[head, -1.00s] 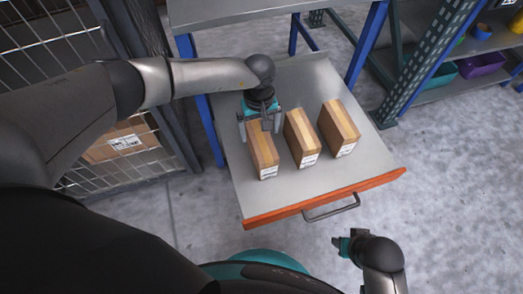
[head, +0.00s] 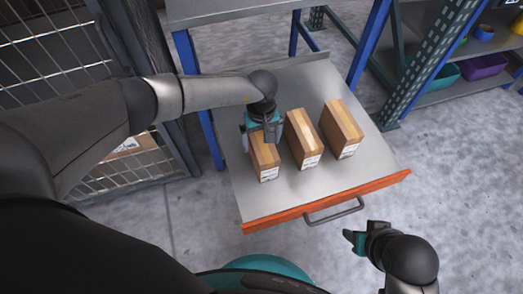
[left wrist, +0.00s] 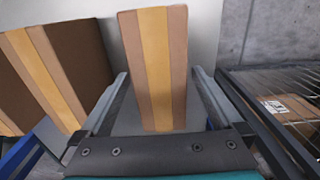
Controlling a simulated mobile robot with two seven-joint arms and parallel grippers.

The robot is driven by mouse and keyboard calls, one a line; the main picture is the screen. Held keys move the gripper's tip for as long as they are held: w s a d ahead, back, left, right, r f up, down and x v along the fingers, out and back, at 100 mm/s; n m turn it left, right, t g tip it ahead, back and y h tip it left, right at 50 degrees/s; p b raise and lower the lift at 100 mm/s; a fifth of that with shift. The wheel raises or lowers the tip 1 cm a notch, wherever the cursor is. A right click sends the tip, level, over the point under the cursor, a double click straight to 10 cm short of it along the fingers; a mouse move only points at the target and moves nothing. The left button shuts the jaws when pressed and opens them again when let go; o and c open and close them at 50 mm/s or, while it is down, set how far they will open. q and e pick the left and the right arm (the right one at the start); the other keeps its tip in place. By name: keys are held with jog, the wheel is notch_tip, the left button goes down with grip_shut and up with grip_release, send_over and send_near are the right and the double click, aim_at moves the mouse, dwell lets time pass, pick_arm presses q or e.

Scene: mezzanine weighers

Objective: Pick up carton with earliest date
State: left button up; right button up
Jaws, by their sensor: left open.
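Three brown cartons with white labels stand in a row on the pulled-out drawer (head: 240,200): the left carton (head: 266,163), the middle carton (head: 302,138) and the right carton (head: 342,128). The label print is too small to read. My left gripper (head: 263,138) is at the far end of the left carton, pointing down, open. In the left wrist view its fingers (left wrist: 155,95) stand on either side of the left carton (left wrist: 155,60), with gaps beside it. The middle carton (left wrist: 45,70) also shows there. My right gripper (head: 352,240) is in front of the drawer, apart from the cartons; its opening is unclear.
The drawer has an orange front edge with a grey handle (head: 334,211). A wire cage (head: 60,70) with a carton inside stands at the left. The drawer's front part is clear.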

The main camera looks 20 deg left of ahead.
pick_arm(q)
grip_shut()
dwell(0.8)
